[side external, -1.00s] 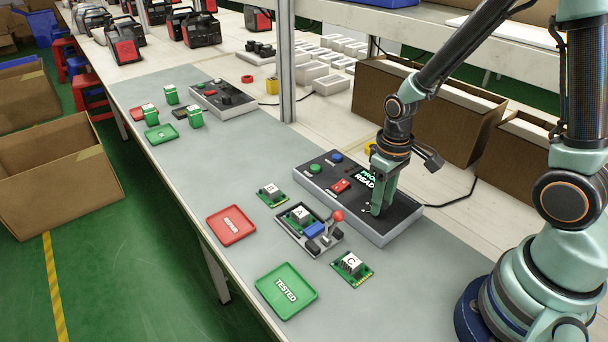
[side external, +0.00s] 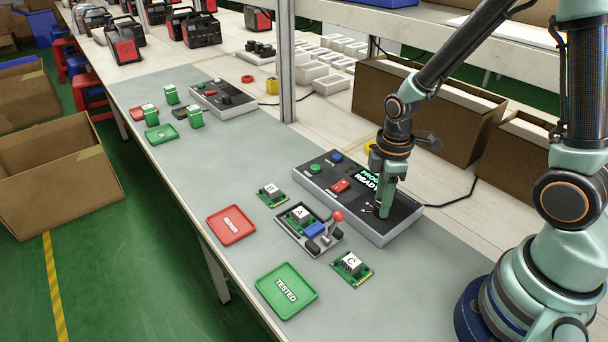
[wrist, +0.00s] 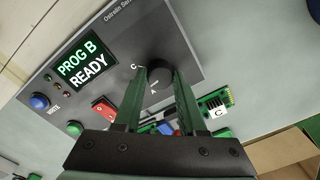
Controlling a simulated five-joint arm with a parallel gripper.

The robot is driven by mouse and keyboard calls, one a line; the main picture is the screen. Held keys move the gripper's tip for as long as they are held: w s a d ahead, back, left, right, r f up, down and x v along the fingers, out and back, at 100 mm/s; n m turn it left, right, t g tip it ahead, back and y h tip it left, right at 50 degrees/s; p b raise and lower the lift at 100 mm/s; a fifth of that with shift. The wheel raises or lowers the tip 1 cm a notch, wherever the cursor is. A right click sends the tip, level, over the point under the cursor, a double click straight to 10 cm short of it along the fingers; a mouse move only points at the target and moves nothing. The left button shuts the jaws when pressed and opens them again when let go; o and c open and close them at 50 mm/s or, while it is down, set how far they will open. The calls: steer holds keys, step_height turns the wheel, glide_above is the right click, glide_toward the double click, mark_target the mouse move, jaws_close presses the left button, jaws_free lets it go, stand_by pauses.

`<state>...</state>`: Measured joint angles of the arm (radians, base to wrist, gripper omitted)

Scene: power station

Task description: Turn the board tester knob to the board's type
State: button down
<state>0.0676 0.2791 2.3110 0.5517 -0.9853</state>
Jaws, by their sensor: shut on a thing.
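The board tester (side external: 345,208) is a dark-topped box on the bench with a screen (wrist: 85,62) reading "PROG B READY" in the wrist view. Its black knob (wrist: 160,73) sits between my fingertips, with letters C and A printed beside it. My gripper (side external: 384,211) points down and is shut on the knob. In the side view the fingers hide the knob. A green board marked A (side external: 301,216) sits in the fixture (side external: 291,236) with a blue block and a red-ball lever (side external: 338,216). I cannot tell which mark the knob's pointer faces.
Loose boards B (side external: 271,194) and C (side external: 351,268) flank the fixture. A red REPAIR tray (side external: 232,239) and a green TESTED tray (side external: 268,292) lie at the front. Cardboard boxes (side external: 405,118) stand behind the tester. Grey mat is clear right of board C.

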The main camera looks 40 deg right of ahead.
steer(key=n, duration=0.3)
steer(key=shift+n, duration=2.1)
steer(key=shift+c, duration=2.4)
jaws_free()
step_height(320, 180, up, 12)
